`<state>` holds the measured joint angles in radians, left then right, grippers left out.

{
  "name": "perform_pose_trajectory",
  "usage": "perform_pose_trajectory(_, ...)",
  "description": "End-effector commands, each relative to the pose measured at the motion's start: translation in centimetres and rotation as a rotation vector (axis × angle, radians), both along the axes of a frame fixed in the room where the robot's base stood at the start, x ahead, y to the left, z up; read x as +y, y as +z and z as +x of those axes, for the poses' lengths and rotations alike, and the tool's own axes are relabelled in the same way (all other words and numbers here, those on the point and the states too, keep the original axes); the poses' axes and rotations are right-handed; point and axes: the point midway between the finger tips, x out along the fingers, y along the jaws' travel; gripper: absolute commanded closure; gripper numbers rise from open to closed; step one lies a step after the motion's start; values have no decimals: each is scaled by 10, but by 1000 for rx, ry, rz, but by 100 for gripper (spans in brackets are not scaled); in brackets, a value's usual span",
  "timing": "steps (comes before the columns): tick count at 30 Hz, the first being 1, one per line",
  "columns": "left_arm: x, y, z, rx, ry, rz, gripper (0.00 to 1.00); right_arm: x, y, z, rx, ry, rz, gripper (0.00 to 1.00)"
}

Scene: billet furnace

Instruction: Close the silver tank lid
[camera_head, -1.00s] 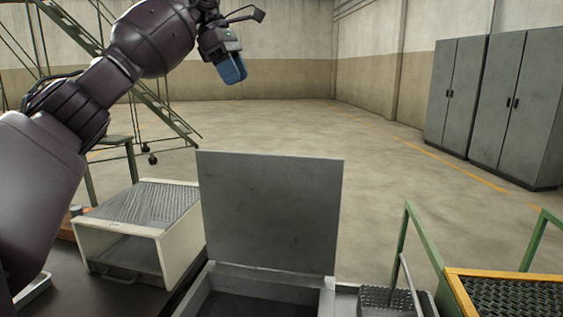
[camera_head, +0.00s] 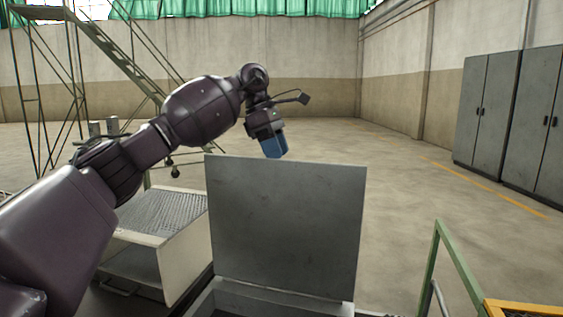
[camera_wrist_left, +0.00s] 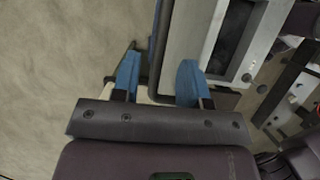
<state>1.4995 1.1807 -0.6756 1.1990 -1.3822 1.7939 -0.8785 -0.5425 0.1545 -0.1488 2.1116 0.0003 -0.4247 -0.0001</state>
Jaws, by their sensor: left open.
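The silver tank lid (camera_head: 285,225) stands upright, open, at the back of the silver tank, whose front is cut off at the bottom of the head view. My left gripper (camera_head: 274,147) has blue fingers pointing down at the lid's top edge, left of its middle. In the left wrist view the two fingers (camera_wrist_left: 158,78) are spread apart, with a thin dark edge between them. I cannot tell whether they touch the lid. My right gripper is not in view.
A cream box with a mesh top (camera_head: 165,212) stands left of the tank. A green rail (camera_head: 432,262) and a yellow-edged grate (camera_head: 525,306) are at the right. Grey cabinets (camera_head: 510,120) and a stair frame (camera_head: 95,40) stand farther back. The floor behind the lid is clear.

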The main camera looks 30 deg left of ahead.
Motion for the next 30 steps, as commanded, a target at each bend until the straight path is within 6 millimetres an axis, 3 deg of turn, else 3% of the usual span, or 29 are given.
perform_pose_trajectory(6, -8, -21, 2, 1, 1, 0, 60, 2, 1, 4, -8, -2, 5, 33)
perform_pose_trajectory(18, -11, -25, 3, -1, 0, -1, 60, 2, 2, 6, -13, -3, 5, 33)
perform_pose_trajectory(26, -10, -26, 3, -1, 0, 0, 100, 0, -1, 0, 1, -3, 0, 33)
perform_pose_trajectory(30, -10, -26, 3, 0, 0, 0, 100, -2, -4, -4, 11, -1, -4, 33)
